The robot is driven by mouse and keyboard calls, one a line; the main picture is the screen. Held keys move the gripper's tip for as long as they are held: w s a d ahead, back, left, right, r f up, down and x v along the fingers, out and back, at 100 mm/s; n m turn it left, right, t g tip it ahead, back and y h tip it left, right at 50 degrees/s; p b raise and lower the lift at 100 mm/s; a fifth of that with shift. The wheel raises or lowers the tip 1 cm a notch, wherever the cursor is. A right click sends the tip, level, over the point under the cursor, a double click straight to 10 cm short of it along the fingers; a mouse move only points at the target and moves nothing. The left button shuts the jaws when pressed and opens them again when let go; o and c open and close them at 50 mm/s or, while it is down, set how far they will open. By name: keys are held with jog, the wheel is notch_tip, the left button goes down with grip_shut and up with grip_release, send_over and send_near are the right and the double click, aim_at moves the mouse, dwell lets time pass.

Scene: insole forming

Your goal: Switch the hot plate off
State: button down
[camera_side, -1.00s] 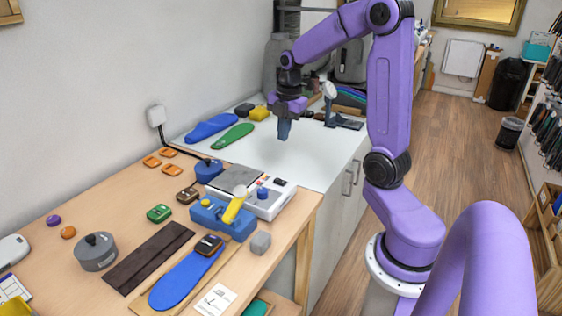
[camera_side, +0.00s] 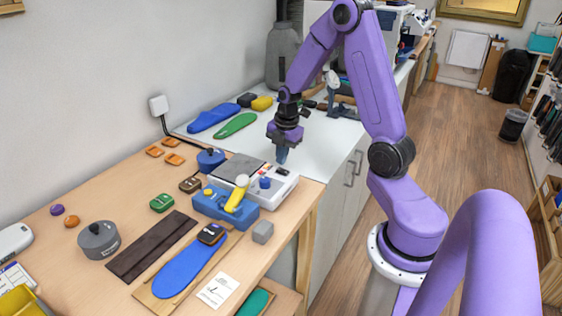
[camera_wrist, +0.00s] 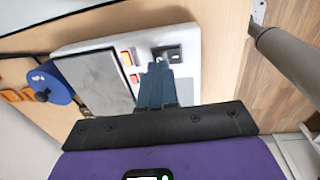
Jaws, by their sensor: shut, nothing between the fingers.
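The hot plate (camera_side: 285,187) is a white box with a grey square top on the wooden bench. It also shows in the wrist view (camera_wrist: 190,82), with its grey top (camera_wrist: 95,80) at left. A black switch (camera_wrist: 174,52) sits on its panel, beside small red-orange marks (camera_wrist: 127,58). A blue knob (camera_side: 265,183) shows on the panel in the side view. My gripper (camera_side: 281,160) is shut and empty, pointing down just above the switch end. In the wrist view its fingertips (camera_wrist: 160,68) overlap the switch's near edge; I cannot tell whether they touch. The switch's on/off position is unclear.
A blue fixture with a yellow-handled tool (camera_side: 237,195) stands close in front of the hot plate. A blue round pot (camera_side: 210,159) is at its left. Blue (camera_side: 212,117) and green (camera_side: 237,125) insoles lie behind on the white counter.

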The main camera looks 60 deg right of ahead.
aim_at(285, 171)
jog(key=shift+w+f, duration=0.1)
jog(key=shift+f, duration=0.95)
jog(key=shift+w+f, duration=0.1)
jog(key=shift+f, duration=0.15)
jog(key=shift+s+f, duration=0.1)
jog(key=shift+s, duration=0.15)
jog(key=shift+s, duration=0.7)
